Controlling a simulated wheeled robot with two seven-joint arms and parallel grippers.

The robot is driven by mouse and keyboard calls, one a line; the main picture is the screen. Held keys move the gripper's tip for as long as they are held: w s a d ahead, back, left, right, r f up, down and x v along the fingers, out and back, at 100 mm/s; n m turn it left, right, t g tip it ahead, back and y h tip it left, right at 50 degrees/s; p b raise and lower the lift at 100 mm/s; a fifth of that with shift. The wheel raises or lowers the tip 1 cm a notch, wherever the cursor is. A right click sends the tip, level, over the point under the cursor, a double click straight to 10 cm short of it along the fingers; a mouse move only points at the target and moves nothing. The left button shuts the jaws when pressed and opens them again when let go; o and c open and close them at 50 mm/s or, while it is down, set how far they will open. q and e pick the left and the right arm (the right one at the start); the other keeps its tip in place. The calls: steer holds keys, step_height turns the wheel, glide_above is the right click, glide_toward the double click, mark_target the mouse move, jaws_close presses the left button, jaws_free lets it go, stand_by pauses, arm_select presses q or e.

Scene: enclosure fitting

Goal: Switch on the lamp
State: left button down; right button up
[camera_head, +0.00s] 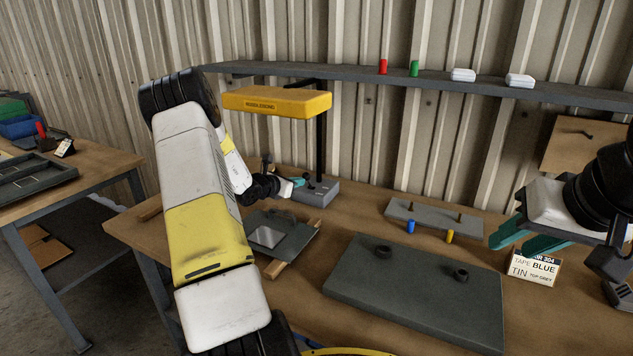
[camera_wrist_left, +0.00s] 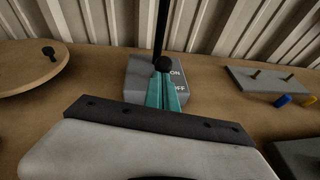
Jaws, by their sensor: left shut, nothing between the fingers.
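The lamp has a yellow head (camera_head: 277,102) on a black post (camera_head: 321,140) above a grey base (camera_head: 318,194). In the left wrist view, the base (camera_wrist_left: 143,78) carries ON and OFF lettering and a black round-ended knob (camera_wrist_left: 163,64). My left gripper (camera_head: 299,182) is shut and empty at the base. In the left wrist view, its teal fingertips (camera_wrist_left: 164,78) are just below the knob in the picture; I cannot tell whether they touch. The lamp head's underside is hidden, and I cannot tell whether it is lit. My right gripper (camera_head: 524,238) has its teal fingers apart, over the bench's right side.
A dark plate (camera_head: 410,310) with two round collars lies at the front. Behind it are a grey pegged block (camera_head: 435,216), a blue cylinder (camera_head: 410,227) and a yellow cylinder (camera_head: 450,236). A label card (camera_head: 533,268) stands right. A shelf (camera_head: 440,80) runs above.

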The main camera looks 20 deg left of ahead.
arm_select(q)
steer(key=w+d+r+g, duration=0.1)
steer(key=w+r, duration=0.3)
steer(key=w, duration=0.4)
steer(key=shift+w+g, duration=0.25)
steer(key=shift+g, duration=0.05)
stand_by(0.4)
steer(key=shift+d+r, duration=0.1)
stand_by(0.4)
steer(key=v, duration=0.7)
steer(key=shift+s+r, duration=0.2)
steer(key=shift+s, duration=0.1)
